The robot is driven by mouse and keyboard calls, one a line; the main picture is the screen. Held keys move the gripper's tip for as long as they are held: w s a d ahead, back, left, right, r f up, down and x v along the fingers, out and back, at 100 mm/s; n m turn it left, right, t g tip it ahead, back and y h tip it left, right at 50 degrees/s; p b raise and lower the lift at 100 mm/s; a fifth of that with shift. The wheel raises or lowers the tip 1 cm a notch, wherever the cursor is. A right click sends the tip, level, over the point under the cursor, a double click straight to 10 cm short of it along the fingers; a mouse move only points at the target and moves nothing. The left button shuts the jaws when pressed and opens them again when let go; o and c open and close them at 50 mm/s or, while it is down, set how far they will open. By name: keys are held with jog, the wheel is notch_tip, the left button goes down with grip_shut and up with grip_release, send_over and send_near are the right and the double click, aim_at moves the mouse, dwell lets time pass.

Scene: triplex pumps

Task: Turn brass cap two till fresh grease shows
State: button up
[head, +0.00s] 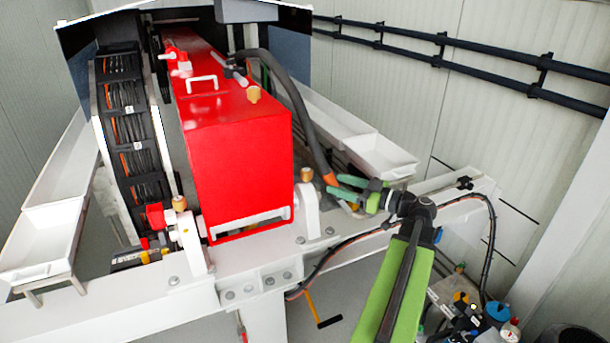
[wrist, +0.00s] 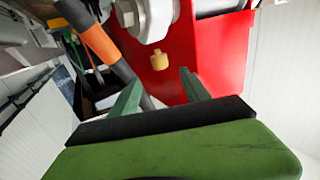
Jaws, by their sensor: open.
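Three brass caps show in the head view. One (head: 179,203) is at the left front of the red pump housing (head: 240,150), one (head: 254,94) is on its top, and one (head: 306,175) is on the white bearing block at its right front. No number is readable on them. My gripper (head: 331,186) is open and empty, just right of the right-front cap. In the wrist view, a brass cap (wrist: 159,60) stands beyond the open green fingertips (wrist: 161,77), roughly centred between them and apart from both. Whether grease shows is too small to tell.
A dark hose with an orange end (head: 331,180) runs down close behind my gripper, and shows left of the fingers in the wrist view (wrist: 99,41). White trays (head: 370,150) lie behind. Bottles and clutter (head: 490,318) stand at lower right. The white frame beam (head: 345,217) runs below.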

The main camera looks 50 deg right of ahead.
aim_at(310, 176)
jog(key=x, duration=1.2)
jog(key=shift+w, duration=0.1)
jog(key=shift+c, duration=0.3)
grip_shut()
jog(key=shift+a+m+h, duration=0.15)
jog(key=shift+m+h, duration=0.35)
jog(key=shift+h, duration=0.4)
jog(key=shift+m+h, duration=0.4)
jog(key=shift+h, duration=0.2)
jog(key=shift+d+m+h, duration=0.25)
jog(key=shift+m+h, duration=0.45)
jog(key=shift+h, duration=0.4)
